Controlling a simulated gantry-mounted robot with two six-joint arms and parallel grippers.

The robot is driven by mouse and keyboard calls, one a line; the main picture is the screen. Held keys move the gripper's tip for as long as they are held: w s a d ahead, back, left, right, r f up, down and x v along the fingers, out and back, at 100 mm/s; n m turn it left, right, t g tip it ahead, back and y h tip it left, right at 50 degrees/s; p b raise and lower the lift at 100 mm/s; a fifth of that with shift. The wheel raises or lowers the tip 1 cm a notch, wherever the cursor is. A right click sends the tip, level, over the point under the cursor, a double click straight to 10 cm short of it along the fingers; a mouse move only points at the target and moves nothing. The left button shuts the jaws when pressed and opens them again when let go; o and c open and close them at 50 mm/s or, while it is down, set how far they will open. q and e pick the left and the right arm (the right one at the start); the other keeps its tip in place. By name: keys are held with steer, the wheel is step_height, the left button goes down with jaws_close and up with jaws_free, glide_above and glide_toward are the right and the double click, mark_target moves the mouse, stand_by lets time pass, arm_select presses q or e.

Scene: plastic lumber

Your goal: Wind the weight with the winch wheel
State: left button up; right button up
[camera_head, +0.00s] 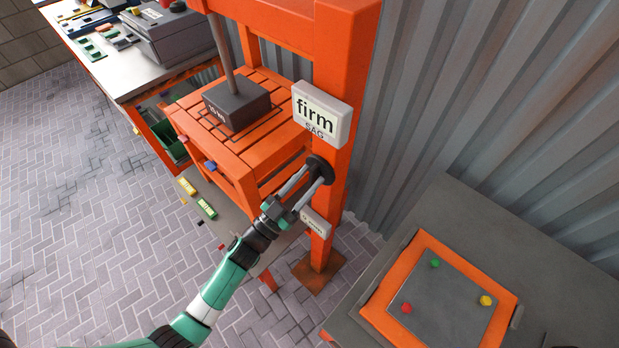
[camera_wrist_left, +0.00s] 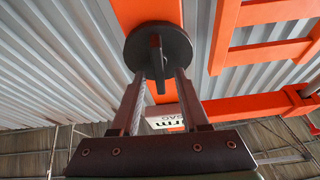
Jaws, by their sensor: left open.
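The winch wheel (camera_head: 320,170) is a dark disc on the orange post (camera_head: 345,110). In the left wrist view the wheel (camera_wrist_left: 178,42) shows face on, with a flat upright grip bar (camera_wrist_left: 157,62) across its middle. My left gripper (camera_head: 310,180) is open at the wheel. In the left wrist view its two fingers (camera_wrist_left: 158,80) stand on either side of the grip bar, and I cannot tell whether they touch it. The dark weight block (camera_head: 237,104) rests on the orange slatted table (camera_head: 200,153), with a grey rod rising from it. My right gripper is not in view.
A white "firm SAG" sign (camera_head: 321,114) is fixed to the post just above the wheel, and a smaller white label (camera_head: 316,222) sits below. A grey bench with an orange-framed button panel (camera_head: 440,300) stands at lower right. A workbench (camera_head: 130,75) stands at upper left.

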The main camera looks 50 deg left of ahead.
arm_select(q)
steer(key=shift+w+r, duration=0.15)
steer(key=shift+w, duration=0.2)
jaws_close()
